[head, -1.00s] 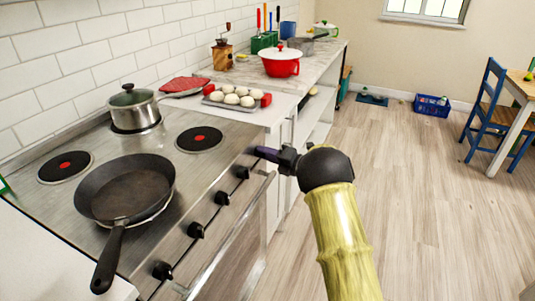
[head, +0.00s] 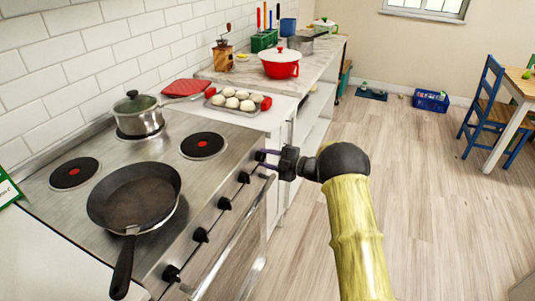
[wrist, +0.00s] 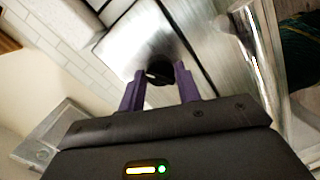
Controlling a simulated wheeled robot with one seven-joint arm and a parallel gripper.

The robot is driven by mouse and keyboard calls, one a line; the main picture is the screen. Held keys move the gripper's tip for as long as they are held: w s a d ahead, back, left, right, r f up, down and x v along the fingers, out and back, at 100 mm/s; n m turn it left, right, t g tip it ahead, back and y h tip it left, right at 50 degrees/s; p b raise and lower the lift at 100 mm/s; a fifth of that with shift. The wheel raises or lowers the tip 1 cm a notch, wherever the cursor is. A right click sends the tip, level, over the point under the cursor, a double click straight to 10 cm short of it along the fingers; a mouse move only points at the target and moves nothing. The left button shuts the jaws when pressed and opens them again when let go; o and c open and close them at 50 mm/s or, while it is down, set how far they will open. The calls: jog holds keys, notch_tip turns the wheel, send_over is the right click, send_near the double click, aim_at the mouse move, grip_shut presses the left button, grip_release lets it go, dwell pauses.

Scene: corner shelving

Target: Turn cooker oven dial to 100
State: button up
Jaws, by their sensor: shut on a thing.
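The cooker (head: 215,165) has a steel top and a row of black dials along its sloped front panel. My gripper (head: 262,155) is at the far end of this row, at the dial farthest from me. In the wrist view, the purple fingers (wrist: 160,85) stand on either side of a dark round dial (wrist: 160,70) and are shut on it. The dial's markings and pointer are hidden or too small to read. The other dials, such as the near one (head: 171,273) and a middle one (head: 225,203), are free.
A frying pan (head: 135,195) and a lidded pot (head: 138,115) stand on the hobs. The oven handle (head: 235,235) runs below the dials, close to my gripper. A counter with a tray of white round items (head: 238,100) lies beyond.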

jog(key=m+p, duration=0.3)
jog(key=m, duration=0.1)
jog(key=shift+d+r+g, duration=0.1)
jog(key=shift+r+g, duration=0.05)
jog(key=shift+g, duration=0.15)
jog(key=m+p, duration=0.1)
jog(key=m, duration=0.1)
jog(key=m+p, duration=0.1)
jog(key=m, duration=0.2)
jog(key=shift+w+g+y+p, duration=0.1)
jog(key=shift+g+y+p, duration=0.2)
jog(key=shift+g, duration=0.1)
jog(key=shift+f, duration=0.2)
jog(key=o, duration=0.9)
jog(key=shift+o, duration=0.2)
jog(key=b+v, duration=0.1)
jog(key=v, duration=1.6)
jog(key=shift+d, duration=0.2)
